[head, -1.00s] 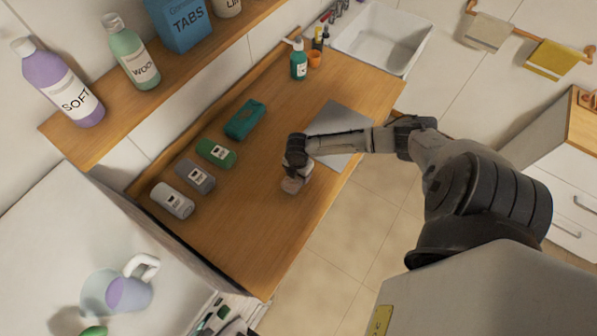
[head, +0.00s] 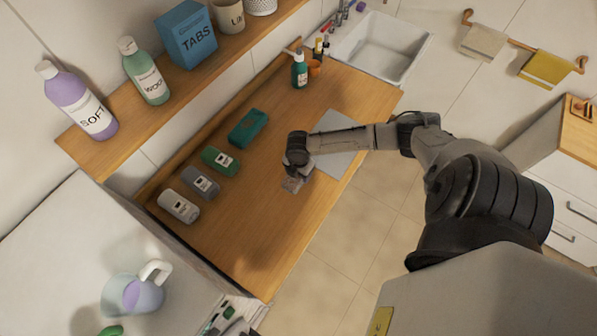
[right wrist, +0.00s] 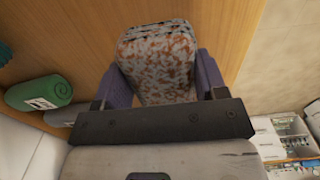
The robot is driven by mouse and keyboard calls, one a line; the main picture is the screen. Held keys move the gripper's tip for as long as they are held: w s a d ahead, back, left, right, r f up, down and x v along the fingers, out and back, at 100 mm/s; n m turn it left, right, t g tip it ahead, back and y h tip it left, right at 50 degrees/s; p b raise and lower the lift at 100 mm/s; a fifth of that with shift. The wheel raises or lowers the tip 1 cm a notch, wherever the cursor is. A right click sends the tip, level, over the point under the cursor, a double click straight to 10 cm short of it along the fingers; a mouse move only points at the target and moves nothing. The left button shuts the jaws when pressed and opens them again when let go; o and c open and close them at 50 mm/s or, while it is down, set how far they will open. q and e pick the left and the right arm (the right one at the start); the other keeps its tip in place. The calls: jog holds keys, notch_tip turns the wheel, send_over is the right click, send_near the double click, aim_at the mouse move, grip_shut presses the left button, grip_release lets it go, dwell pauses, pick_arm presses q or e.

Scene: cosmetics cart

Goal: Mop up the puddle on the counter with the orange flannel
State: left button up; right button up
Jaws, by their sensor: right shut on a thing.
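My right gripper (head: 296,170) is low over the wooden counter (head: 240,225), near its front edge. It is shut on a folded flannel (right wrist: 158,65). In the right wrist view the flannel is greyish with orange-brown blotches and sits between the two fingers; its layered far edge shows. In the head view only a small part of the flannel (head: 292,185) shows under the gripper. I cannot tell whether it touches the counter. I cannot make out a clear puddle; there is only faint shading on the wood. My left gripper is not in view.
Rolled cloths in green (head: 220,160), grey (head: 200,182) and white (head: 178,206) line the counter's back, beside a teal folded cloth (head: 248,127). A grey mat (head: 335,160) lies right of my gripper. A pump bottle (head: 299,72) and sink (head: 380,48) are farther off. The counter's near-left part is clear.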

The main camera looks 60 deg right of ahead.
aim_at(298, 180)
dwell(0.3)
jog(key=shift+f, duration=0.15)
jog(key=shift+f, duration=0.15)
jog(key=shift+f+b, duration=2.05)
jog(key=shift+f, duration=1.1)
jog(key=shift+f+b, duration=0.3)
jog(key=shift+b, duration=0.1)
jog(key=shift+f, duration=0.3)
